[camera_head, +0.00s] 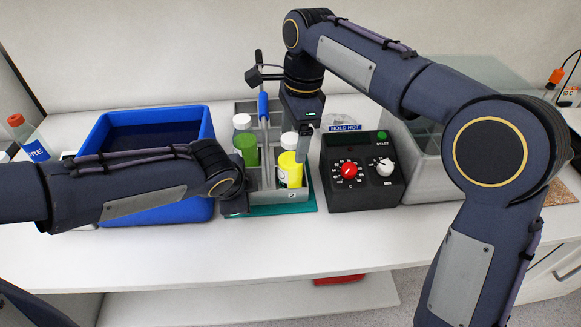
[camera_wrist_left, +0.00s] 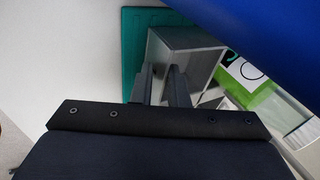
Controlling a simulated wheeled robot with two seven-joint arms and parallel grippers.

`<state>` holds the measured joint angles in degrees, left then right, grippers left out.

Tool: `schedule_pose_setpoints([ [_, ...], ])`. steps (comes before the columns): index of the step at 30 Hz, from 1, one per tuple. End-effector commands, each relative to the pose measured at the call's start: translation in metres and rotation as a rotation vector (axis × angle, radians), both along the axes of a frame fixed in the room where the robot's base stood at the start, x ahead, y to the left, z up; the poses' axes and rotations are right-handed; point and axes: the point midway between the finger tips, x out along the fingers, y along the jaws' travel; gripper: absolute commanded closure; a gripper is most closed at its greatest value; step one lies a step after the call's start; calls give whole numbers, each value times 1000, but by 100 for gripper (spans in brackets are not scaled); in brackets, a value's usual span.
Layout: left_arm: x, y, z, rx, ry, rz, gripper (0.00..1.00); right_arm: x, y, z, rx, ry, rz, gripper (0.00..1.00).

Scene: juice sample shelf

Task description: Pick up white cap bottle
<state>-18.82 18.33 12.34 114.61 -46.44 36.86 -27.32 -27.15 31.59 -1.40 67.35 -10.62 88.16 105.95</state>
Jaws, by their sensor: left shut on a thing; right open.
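Two white-cap bottles stand in a grey carrier (camera_head: 262,197): one with green contents (camera_head: 247,150) in the left part and one with yellow contents (camera_head: 289,172) in the right part. My right gripper (camera_head: 303,152) points down at the yellow bottle, open; one finger shows along the bottle's right side, and I cannot tell whether the bottle is between the fingers. My left gripper (camera_head: 236,208) is low at the carrier's front left corner. In the left wrist view its fingers (camera_wrist_left: 165,85) are shut on the grey carrier's wall (camera_wrist_left: 185,52).
The carrier stands on a teal mat (camera_head: 308,207) and has a blue-gripped upright handle (camera_head: 263,107). A blue bin (camera_head: 205,125) is at left, partly behind my left arm. A black control box (camera_head: 362,185) stands close on the right. A red-cap bottle (camera_head: 32,141) is far left.

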Motion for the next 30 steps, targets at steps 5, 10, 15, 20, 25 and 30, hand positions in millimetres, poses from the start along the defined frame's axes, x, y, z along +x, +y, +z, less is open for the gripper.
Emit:
schedule_pose_setpoints([
  [5, 1, 1, 0, 0, -1, 1, 100, -4, 8, -28, -1, 5, 2, 23],
  [10, 0, 1, 0, 0, -1, 1, 100, -4, 10, -43, 1, 1, 1, 23],
  [15, 0, 1, 0, 1, -1, 2, 100, -3, 10, -44, 1, 0, 1, 23],
  [20, 0, 1, 0, 1, 0, 2, 100, -3, 10, -44, 1, 0, 1, 35],
  [25, 0, 1, 0, 1, 0, 2, 100, -3, 10, -44, 1, 0, 1, 57],
  [30, 0, 1, 0, 1, 0, 2, 100, -3, 10, -44, 0, 0, 1, 79],
])
